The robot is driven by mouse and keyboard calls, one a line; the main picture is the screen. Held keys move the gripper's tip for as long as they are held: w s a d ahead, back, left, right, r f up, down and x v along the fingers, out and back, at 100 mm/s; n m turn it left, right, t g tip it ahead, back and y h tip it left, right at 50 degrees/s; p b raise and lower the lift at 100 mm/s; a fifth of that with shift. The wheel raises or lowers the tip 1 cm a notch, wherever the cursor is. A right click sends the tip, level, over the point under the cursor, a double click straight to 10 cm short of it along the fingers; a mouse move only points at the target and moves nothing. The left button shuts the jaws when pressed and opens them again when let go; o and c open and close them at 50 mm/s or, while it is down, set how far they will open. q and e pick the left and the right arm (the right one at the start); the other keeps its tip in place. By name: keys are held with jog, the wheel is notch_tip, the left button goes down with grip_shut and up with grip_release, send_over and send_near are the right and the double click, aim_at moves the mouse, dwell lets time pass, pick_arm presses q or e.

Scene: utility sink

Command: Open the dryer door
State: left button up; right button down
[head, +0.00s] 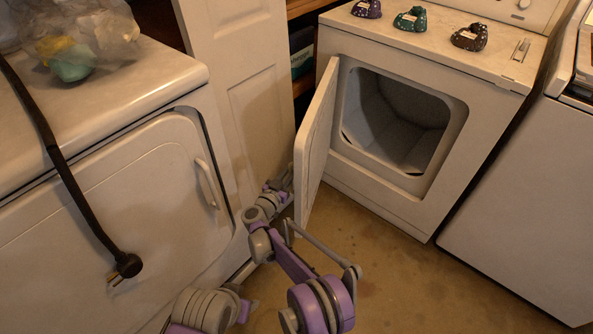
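The white dryer (405,190) stands at centre right, with its dark drum opening facing the room. Its door (317,150) is swung wide open to the left and shows nearly edge-on. One purple and grey arm of mine rises from the bottom of the view, seemingly the left. Its gripper (283,181) is at the outer side of the door, close to its free edge. The fingers are small and partly hidden, so I cannot tell whether they touch or grip the door. I see no second gripper.
A white machine (130,190) with a closed, handled door stands at left, a black plugged cord (62,165) hanging over it. A bag (80,40) sits on top. Another white appliance (530,200) is at right. Small patterned items (410,19) lie on the dryer. Brown floor (400,285) is clear ahead.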

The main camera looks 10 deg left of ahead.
jog(key=shift+a, duration=0.25)
dwell(0.4)
jog(key=c, duration=1.1)
grip_release()
